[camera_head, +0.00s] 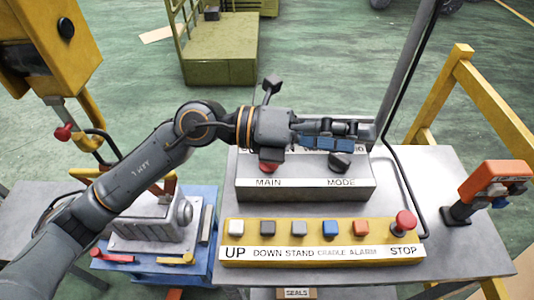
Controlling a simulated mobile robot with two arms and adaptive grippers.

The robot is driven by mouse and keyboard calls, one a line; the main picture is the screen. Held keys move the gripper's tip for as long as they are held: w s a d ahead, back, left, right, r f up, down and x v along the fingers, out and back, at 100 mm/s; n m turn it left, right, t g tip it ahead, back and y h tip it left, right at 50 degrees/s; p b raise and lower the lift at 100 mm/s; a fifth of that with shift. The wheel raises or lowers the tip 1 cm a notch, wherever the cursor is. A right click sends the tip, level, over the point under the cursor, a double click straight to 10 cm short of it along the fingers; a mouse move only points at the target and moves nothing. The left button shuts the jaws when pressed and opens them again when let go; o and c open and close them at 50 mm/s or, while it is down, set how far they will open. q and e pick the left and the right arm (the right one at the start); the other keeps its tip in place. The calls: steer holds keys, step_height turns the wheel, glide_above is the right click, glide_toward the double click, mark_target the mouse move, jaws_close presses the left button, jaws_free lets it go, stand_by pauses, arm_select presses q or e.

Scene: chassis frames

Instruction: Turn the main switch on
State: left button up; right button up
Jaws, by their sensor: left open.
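The main switch (268,166), with a red part, sits above the MAIN label on the grey control box (305,191). My left arm comes in from the left and crosses over the box. My left gripper (350,137) points right, above the back of the box and to the upper right of the main switch. It is open and holds nothing that I can see. The wrist hides part of the main switch and the box's upper lettering. The dark mode knob (340,162) sits to the right, just below the gripper. My right gripper is not in view.
A yellow button panel (322,255) with several buttons and a red STOP button (403,224) lies in front. An orange device (495,182) stands at the right of the grey table (440,185). A grey pole (405,75) rises behind. A blue tray (150,272) holds a metal part at left.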

arm_select(q)
step_height(320, 180, down, 5)
steer(key=w+a+m+y, duration=0.1)
steer(key=a+m+y, duration=0.1)
steer(key=y, duration=0.2)
steer(key=t+y+p, duration=0.5)
steer(key=y, duration=0.5)
glide_above(265, 166)
steer(key=shift+n, duration=0.3)
step_height(265, 166, down, 16)
steer(key=shift+w+d+f, duration=0.15)
steer(key=shift+d+f, duration=0.05)
steer(key=shift+f, duration=0.5)
steer(key=c, duration=1.2)
steer(key=shift+o, duration=0.2)
